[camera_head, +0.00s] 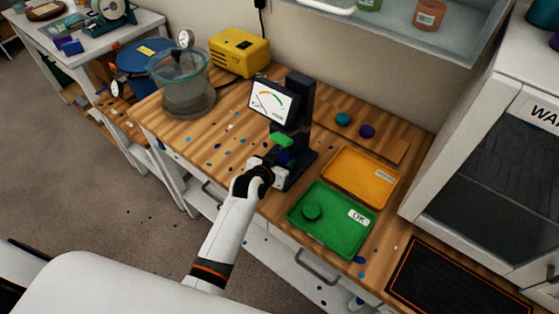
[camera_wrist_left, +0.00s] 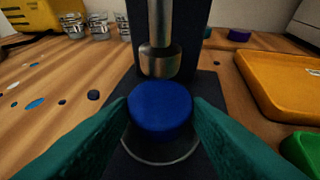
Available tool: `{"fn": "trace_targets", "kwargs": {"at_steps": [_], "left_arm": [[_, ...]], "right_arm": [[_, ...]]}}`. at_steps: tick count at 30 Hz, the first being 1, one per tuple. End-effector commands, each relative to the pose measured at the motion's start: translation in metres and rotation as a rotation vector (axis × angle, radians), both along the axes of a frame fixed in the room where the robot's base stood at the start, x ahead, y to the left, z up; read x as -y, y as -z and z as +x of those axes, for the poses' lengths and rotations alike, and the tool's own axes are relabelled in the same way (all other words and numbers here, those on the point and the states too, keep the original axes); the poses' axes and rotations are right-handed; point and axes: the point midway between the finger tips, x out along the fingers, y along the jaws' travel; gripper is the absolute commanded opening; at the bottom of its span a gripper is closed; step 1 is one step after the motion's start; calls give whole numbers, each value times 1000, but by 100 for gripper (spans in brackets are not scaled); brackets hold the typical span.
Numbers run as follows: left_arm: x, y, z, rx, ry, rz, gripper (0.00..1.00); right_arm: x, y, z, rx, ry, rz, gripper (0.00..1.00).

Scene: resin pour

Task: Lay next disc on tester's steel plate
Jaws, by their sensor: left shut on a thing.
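The dark tester (camera_head: 297,110) with its dial stands on the wooden bench. My left gripper (camera_head: 283,149) reaches into it from the front. In the left wrist view, my left gripper's green fingers (camera_wrist_left: 160,118) are shut on the sides of a blue disc (camera_wrist_left: 160,106). The disc lies flat, just below the tester's metal plunger (camera_wrist_left: 160,61). The steel plate (camera_wrist_left: 163,155) shows as a pale rim under the disc, mostly hidden by it. I cannot tell whether the disc touches the plate. My right gripper is out of view.
A glass vessel (camera_head: 186,85) stands at left.

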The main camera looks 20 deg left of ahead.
Motion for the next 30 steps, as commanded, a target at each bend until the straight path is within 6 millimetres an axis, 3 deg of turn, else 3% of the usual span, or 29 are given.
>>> {"fn": "trace_targets", "kwargs": {"at_steps": [1, 2, 6, 17, 23, 30], "left_arm": [[0, 3, 0, 0, 0, 0, 21], [0, 3, 0, -1, 0, 0, 45], [0, 2, 0, -1, 0, 0, 66], [0, -3, -1, -1, 0, 0, 66], [-4, -13, -24, -1, 0, 1, 66], [-10, -35, -66, -1, 1, 1, 66]], "right_arm": [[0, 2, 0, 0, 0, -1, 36], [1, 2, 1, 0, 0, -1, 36], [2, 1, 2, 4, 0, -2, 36], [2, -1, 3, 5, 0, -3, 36], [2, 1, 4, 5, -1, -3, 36], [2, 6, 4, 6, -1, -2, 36]]}}
